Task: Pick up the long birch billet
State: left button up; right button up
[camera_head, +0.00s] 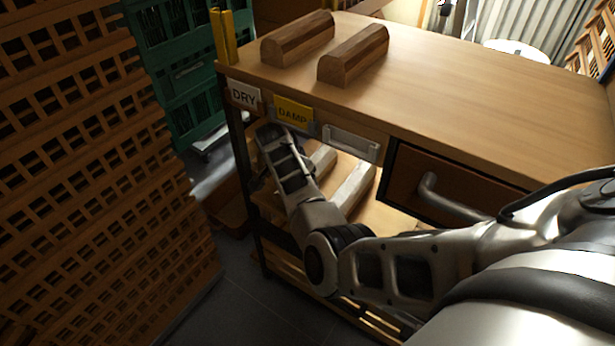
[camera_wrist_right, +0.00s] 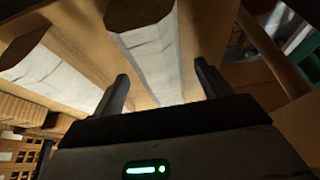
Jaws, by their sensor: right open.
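Two pale billets lie on the lower shelf in the head view: the nearer billet (camera_head: 354,187) looks longer in what shows, and the other billet (camera_head: 321,161) is partly hidden by my right arm. I cannot tell for sure which is the long birch one. My right gripper (camera_wrist_right: 161,78) reaches in under the tabletop; its fingertips are hidden in the head view. In the right wrist view its two fingers are apart, on either side of the near part of a pale-faced billet (camera_wrist_right: 152,58), with no clear grip. Another pale billet (camera_wrist_right: 48,72) lies to the left. My left gripper is out of view.
Two brown billets (camera_head: 298,38) (camera_head: 354,54) lie on the tabletop (camera_head: 470,85) above. DRY (camera_head: 243,94) and DAMP (camera_head: 293,113) labels mark its front edge. A drawer (camera_head: 450,185) is at right. Stacked brown crates (camera_head: 90,170) stand at left, green crates (camera_head: 185,70) behind.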

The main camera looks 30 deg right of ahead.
jog(key=d, duration=0.1)
jog(key=w+d+b, duration=0.1)
jog(key=d, duration=0.1)
jog(key=w+d, duration=0.1)
jog(key=shift+d+f+b, duration=0.2)
jog(key=shift+d+b, duration=0.1)
jog(key=shift+b, duration=0.05)
jog(key=shift+f, duration=0.35)
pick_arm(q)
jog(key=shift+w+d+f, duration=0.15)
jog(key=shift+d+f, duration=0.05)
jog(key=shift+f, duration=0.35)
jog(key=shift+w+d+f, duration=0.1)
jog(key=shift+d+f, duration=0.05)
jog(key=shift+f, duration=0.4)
pick_arm(e)
jog(key=c, duration=1.3)
